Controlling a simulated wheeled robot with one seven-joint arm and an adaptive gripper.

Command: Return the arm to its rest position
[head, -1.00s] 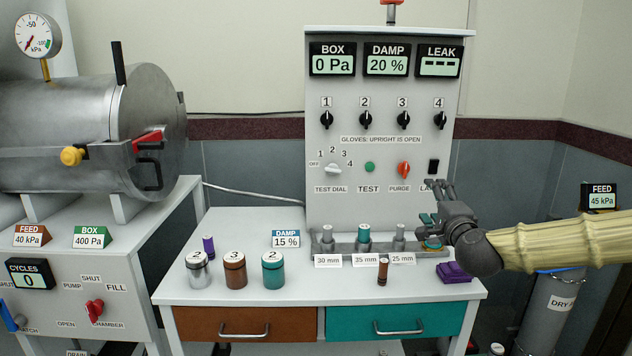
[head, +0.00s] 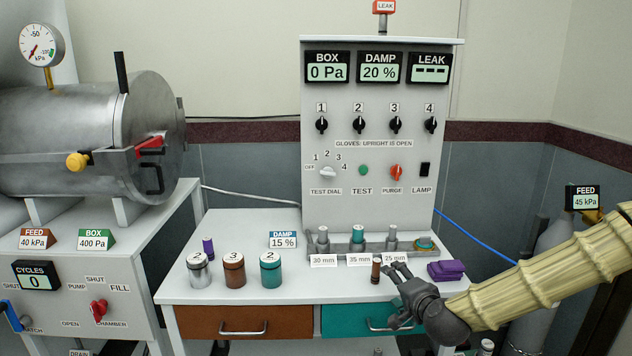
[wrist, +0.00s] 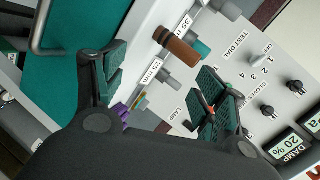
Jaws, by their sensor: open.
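My gripper (head: 397,290) is at the right front of the white bench, in front of the teal drawer (head: 345,318) and near the bench edge. In the wrist view my gripper (wrist: 160,90) has its two padded fingers spread wide, with nothing held between them. My arm, in a cream ribbed sleeve, reaches in from the right of the head view. A small brown cylinder (head: 376,270) stands on the bench just behind the fingers; it also shows in the wrist view (wrist: 177,47), apart from both fingers.
A rack with pegs (head: 340,249) stands behind. Silver (head: 199,270), brown (head: 234,271) and teal (head: 271,270) canisters stand at left. The control panel (head: 375,200) rises at the back.

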